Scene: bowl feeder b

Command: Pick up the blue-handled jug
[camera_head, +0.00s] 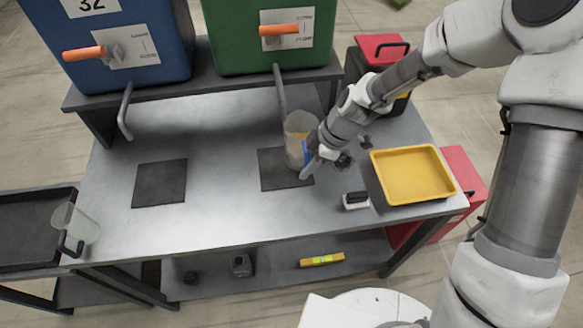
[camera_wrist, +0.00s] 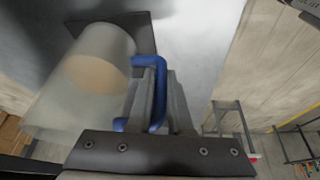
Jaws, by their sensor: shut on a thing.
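The blue-handled jug (camera_head: 297,138) is a clear jug with tan contents, standing upright at the black square mat (camera_head: 272,177) below the green bin's spout. I cannot tell whether it touches the mat. Its blue handle faces my gripper, on the right. My gripper (camera_head: 311,160) is at the handle's side. In the wrist view the jug (camera_wrist: 88,82) is at the left, and the blue handle (camera_wrist: 138,124) lies between the fingers of my gripper (camera_wrist: 158,92), which are shut on it.
Bins in blue (camera_head: 112,40) and green (camera_head: 262,30) stand on a raised shelf with spouts. A yellow tray (camera_head: 447,193) and a small black-and-white block (camera_head: 356,200) are at the right. A dark-handled clear jug (camera_head: 76,224) stands at the far left. The table's middle is clear.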

